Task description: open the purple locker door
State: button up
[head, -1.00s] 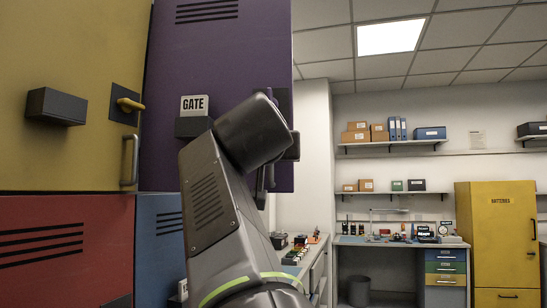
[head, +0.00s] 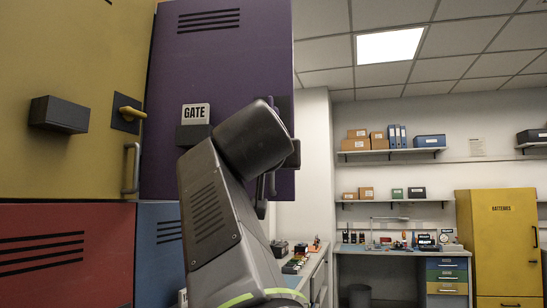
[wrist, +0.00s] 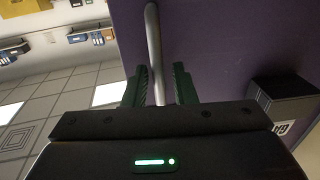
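The purple locker door (head: 225,60), with a GATE label, looks shut at the upper middle of the head view. It also shows in the wrist view (wrist: 225,45). Its silver bar handle (wrist: 153,40) runs down between the two fingers of my gripper (wrist: 160,85) in the wrist view. The fingers are apart, one on each side of the bar. A gap shows on the right of the bar; I cannot tell if the left finger touches it. In the head view my arm hides most of the gripper and handle.
A yellow locker door (head: 75,60) with a yellow latch lever (head: 130,112) is at left. Red (head: 65,250) and blue (head: 160,235) doors lie below. A dark block (head: 194,136) sticks out of the purple door. Open room lies to the right.

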jog(key=s+a+b, duration=0.1)
jog(key=s, duration=1.2)
jog(key=shift+s, duration=0.1)
dwell(0.9)
jog(key=w, duration=0.9)
jog(key=shift+d, duration=0.35)
dwell(0.4)
jog(key=shift+s, duration=0.15)
